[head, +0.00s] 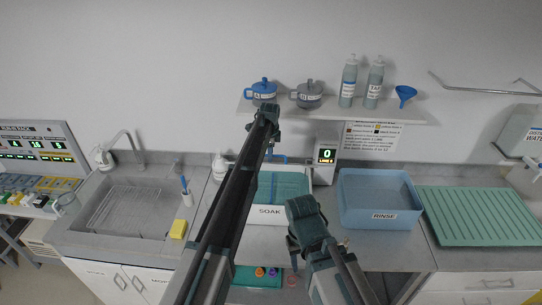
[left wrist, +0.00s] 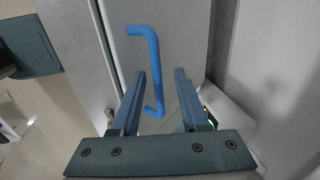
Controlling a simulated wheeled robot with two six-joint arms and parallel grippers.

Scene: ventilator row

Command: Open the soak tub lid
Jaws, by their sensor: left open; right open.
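The soak tub (head: 268,211) is a white box labelled SOAK at the middle of the counter, with a teal area inside its rim. A blue bar handle (head: 278,157) shows at its back edge, partly behind my left arm. In the left wrist view, the blue handle (left wrist: 151,60) stands on a pale panel; its lower end shows between my fingers. How the lid itself lies is hard to tell. My left gripper (left wrist: 160,74) is open, with nothing in it; it also shows above the tub's back (head: 265,112). My right gripper (head: 293,245) is open in front of the tub.
A blue rinse tub (head: 383,215) and a green ribbed drainboard (head: 480,215) are to the right. A digital display (head: 326,156) stands close to the soak tub. A shelf (head: 335,112) with bottles hangs above. A sink (head: 125,208) is at left.

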